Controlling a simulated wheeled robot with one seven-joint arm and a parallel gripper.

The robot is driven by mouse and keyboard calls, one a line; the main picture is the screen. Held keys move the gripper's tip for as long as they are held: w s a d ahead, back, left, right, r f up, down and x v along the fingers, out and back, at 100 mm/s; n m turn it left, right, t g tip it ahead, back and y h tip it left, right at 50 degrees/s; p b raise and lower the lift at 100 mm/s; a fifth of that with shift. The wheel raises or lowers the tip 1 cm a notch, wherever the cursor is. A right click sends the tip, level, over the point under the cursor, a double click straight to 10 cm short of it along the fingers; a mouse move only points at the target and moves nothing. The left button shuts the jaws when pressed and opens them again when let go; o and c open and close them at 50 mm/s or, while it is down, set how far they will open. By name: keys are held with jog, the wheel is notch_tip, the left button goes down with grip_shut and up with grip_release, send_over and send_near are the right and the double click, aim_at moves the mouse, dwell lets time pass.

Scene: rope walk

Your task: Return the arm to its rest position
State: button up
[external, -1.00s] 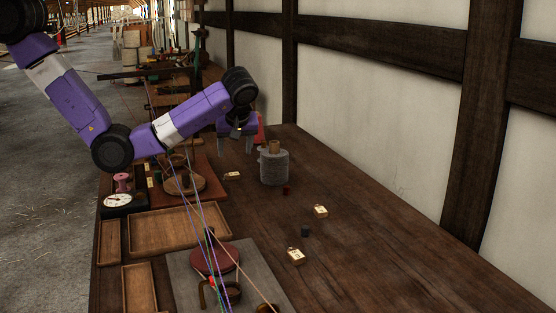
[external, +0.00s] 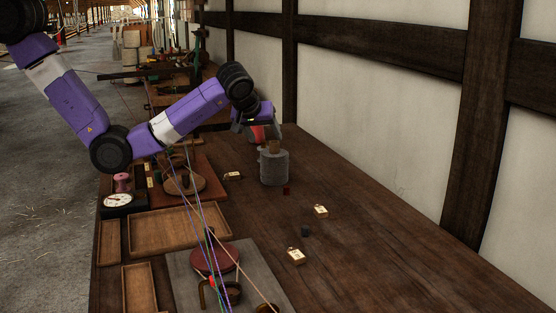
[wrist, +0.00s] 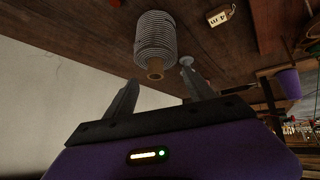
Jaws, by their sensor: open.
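My arm is bent over the far part of the long wooden bench, in the external view. My gripper (external: 256,124) hangs in the air near the wall, beyond a grey ribbed cylinder with a brown top (external: 274,168). Its jaws are apart. In the wrist view both fingers of my gripper (wrist: 160,76) show spread with nothing held between them. The grey cylinder (wrist: 155,36) appears ahead of the fingertips there, apart from them as far as I can tell.
A red object (external: 258,134) is partly hidden behind my gripper. Wooden trays (external: 178,248), a dial (external: 118,200), small tags (external: 320,211) and taut coloured strings (external: 203,215) occupy the bench. The wall (external: 380,100) runs along the right. The near right bench is mostly clear.

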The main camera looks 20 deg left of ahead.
jog(key=shift+w+d+m+t+h, duration=0.4)
jog(key=shift+m+t+h, duration=0.1)
jog(key=shift+m+h, duration=0.35)
jog(key=shift+w+a+f+m+t+h, duration=0.2)
jog(key=shift+w+m+t+h, duration=0.15)
jog(key=shift+m+h, duration=0.35)
jog(key=s+a+m+t+h, duration=0.25)
jog(key=s+a, duration=0.25)
jog(key=a, duration=0.5)
jog(key=s+a+m+t+h, duration=0.2)
jog(key=s+a+m, duration=0.15)
jog(key=a, duration=0.75)
jog(key=s+a+r+n+y, duration=0.3)
jog(key=s+a+n+y, duration=0.3)
jog(key=s+a, duration=1.3)
jog(key=s+y, duration=0.1)
jog(key=s, duration=0.2)
jog(key=shift+s+a+r, duration=0.15)
jog(key=shift+s+r, duration=0.05)
jog(key=shift+o, duration=0.5)
